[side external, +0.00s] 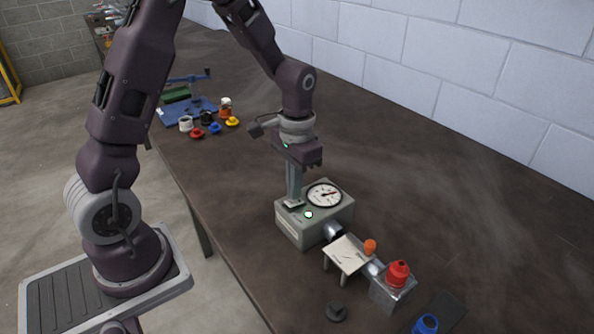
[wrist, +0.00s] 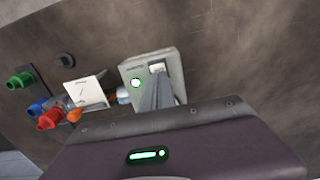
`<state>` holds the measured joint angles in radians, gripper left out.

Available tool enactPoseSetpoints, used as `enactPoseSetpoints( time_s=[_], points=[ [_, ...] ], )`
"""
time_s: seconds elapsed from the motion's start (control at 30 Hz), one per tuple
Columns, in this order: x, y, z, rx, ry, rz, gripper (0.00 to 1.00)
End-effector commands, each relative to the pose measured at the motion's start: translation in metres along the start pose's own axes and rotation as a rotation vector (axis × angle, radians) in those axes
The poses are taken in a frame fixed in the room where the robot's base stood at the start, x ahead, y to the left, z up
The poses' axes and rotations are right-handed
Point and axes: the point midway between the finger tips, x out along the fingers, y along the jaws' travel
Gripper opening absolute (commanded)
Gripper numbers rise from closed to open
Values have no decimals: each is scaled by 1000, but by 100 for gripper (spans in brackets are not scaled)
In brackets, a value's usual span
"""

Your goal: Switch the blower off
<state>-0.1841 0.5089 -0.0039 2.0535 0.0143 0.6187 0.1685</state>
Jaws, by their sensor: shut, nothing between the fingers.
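The blower (side external: 303,229) is a grey box on the dark bench. A small switch plate (side external: 290,205) lies at the top's left corner. My gripper (side external: 293,199) points down with its fingers together, the tips at or just above that plate; contact is unclear. The wrist view shows the lit lamp (wrist: 136,83) beside my fingers (wrist: 157,75) and part of the box (wrist: 132,68). The fingers partly hide the switch, so its position is unclear.
A metal duct leads from the blower to a small white stand (side external: 347,255). An orange piece (side external: 370,247) and a red-capped clear block (side external: 391,286) stand beyond it. A dark knob (side external: 335,311) lies in front.

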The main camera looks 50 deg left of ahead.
Motion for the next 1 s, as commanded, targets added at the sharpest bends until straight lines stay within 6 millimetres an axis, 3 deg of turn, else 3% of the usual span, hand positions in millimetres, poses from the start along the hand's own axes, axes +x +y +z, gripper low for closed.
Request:
enactPoseSetpoints(
  time_s=[0.3,0.5,0.7,1.0],
  points=[
    [-74,0,-11,0,7,-1,0],
    [-114,0,-16,0,4,0,0],
    [-130,0,-18,0,2,0,0],
    [-132,0,-17,0,1,0,0]
  ],
)
